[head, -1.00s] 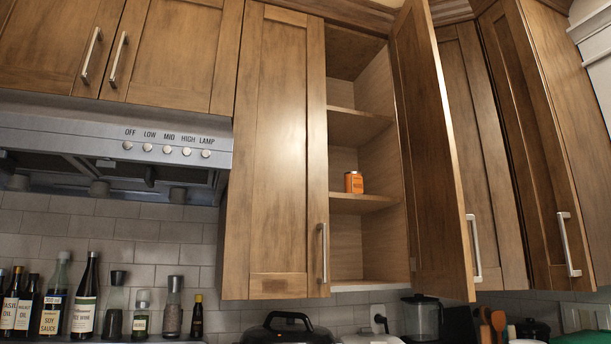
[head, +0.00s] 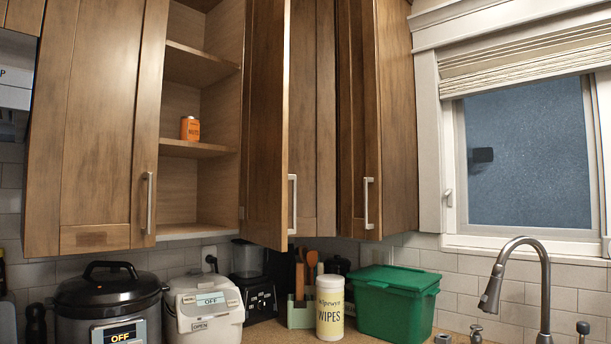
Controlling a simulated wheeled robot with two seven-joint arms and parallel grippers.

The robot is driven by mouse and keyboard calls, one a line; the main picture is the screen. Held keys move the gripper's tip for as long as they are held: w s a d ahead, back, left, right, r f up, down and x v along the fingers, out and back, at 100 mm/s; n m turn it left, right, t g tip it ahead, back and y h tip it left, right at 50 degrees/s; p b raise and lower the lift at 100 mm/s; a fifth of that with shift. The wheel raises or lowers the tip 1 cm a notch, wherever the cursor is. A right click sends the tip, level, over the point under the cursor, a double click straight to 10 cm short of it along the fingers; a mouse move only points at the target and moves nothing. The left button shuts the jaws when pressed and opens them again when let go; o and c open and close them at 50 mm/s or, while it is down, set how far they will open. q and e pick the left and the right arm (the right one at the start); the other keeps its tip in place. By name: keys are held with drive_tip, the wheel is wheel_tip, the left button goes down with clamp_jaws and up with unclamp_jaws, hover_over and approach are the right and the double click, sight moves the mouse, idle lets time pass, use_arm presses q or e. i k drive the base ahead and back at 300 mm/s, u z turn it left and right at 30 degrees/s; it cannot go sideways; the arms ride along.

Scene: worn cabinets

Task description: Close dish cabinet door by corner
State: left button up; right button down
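The dish cabinet (head: 200,105) is in the upper left of the head view. Its right door (head: 267,130) stands wide open, swung out toward me, with a vertical metal handle (head: 292,204) near its lower free edge. Its left door (head: 100,125) is shut, with a handle at its lower right. Inside are shelves, and a small orange tin (head: 190,128) stands on the middle one. Neither of my grippers is in the head view.
Below the cabinet, the counter holds a pressure cooker (head: 109,303), a white rice cooker (head: 204,308), a blender (head: 252,280), a wipes canister (head: 330,306) and a green bin (head: 396,301). The sink faucet (head: 518,285) and window (head: 527,155) are at right. Another corner cabinet (head: 385,120) stands beside the open door.

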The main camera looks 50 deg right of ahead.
sight(263, 197)
drive_tip(key=k, duration=1.2)
drive_tip(key=z, duration=0.8)
drive_tip(key=i, duration=0.8)
drive_tip(key=z, duration=0.45)
drive_tip(key=i, duration=0.95)
drive_tip(key=u, duration=0.5)
